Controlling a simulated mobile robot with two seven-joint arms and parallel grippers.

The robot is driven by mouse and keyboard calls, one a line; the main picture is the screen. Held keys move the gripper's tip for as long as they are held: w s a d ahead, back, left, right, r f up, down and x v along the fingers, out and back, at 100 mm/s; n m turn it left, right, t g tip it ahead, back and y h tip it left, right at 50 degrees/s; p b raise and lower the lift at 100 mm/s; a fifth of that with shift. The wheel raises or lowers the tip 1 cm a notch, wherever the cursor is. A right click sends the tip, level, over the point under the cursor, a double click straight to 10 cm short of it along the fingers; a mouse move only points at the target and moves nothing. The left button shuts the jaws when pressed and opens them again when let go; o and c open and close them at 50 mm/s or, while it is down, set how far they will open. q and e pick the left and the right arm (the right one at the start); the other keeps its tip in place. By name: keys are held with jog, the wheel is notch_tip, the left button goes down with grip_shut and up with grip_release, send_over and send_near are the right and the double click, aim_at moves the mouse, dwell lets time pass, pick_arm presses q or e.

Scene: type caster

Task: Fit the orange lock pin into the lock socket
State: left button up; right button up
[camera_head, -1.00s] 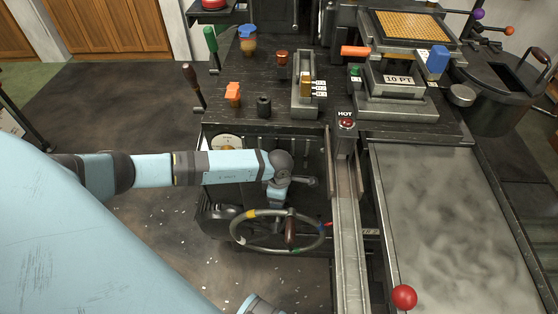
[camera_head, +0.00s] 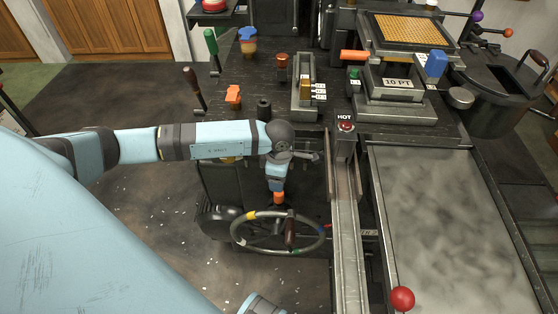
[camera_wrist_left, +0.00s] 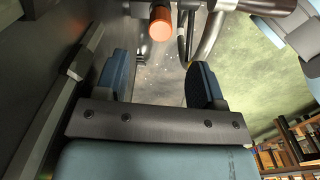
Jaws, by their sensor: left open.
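My left gripper (camera_head: 276,185) hangs below its wrist, just above the handwheel in the head view. Its two blue fingers stand apart in the left wrist view (camera_wrist_left: 160,70), with nothing seen between them. A small orange piece (camera_head: 278,198), which looks like the lock pin, shows right below the gripper. In the left wrist view an orange-ended cylinder (camera_wrist_left: 160,25) lies beyond the fingertips, apparently the same piece. I cannot make out the lock socket. My right gripper is not in view.
The handwheel (camera_head: 240,236) with a brown handle lies below the gripper. A metal rail (camera_head: 347,225) runs to the right of the wheel.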

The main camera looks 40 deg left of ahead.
pick_arm(q)
notch_tip(320, 180, up, 2)
jog(key=shift+r, duration=0.1)
jog(key=shift+s, duration=0.1)
dwell(0.6)
